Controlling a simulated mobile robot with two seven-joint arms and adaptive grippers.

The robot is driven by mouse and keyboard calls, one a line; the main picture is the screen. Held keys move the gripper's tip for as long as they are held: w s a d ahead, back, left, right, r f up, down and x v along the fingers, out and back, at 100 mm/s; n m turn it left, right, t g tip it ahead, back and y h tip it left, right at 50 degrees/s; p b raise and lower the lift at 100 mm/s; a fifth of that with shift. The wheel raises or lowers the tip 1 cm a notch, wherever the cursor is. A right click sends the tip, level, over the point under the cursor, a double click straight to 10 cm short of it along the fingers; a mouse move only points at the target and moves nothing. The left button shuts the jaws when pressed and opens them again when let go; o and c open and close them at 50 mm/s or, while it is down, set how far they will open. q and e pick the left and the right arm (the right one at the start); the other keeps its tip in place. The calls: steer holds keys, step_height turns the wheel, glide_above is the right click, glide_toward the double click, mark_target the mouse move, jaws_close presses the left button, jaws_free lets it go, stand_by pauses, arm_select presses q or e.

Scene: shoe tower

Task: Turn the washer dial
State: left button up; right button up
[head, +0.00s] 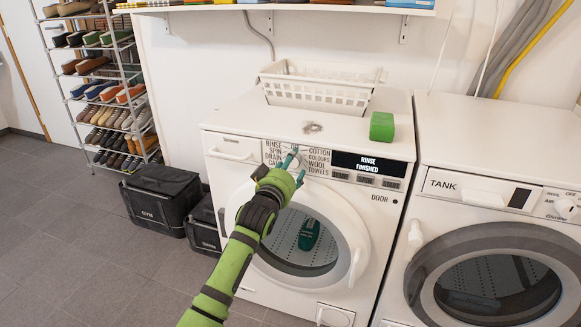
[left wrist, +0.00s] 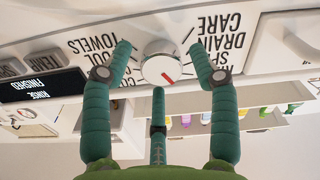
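The washer dial (left wrist: 162,68) is a round white knob with a red mark, ringed by printed programme names. The mark points down and slightly right in the left wrist view, which shows the panel upside down. My left gripper (head: 296,165) is at the panel of the left washer (head: 226,125). In the left wrist view its fingers (left wrist: 161,52) are spread around the dial, two at the sides and one below, with visible gaps. The washer display (head: 368,164) reads "RINSE FINISHED". A dark green shoe (head: 309,234) shows behind the round door. My right gripper is not in view.
A white basket (head: 318,94) and a green block (head: 382,127) stand on the washer. A second machine (head: 462,140) marked "TANK" is at the right. Black bags (head: 160,193) and a shoe rack (head: 133,75) are at the left. A shelf runs above.

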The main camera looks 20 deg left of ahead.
arm_select(q)
steer(key=c, duration=0.7)
steer(key=shift+c, duration=0.2)
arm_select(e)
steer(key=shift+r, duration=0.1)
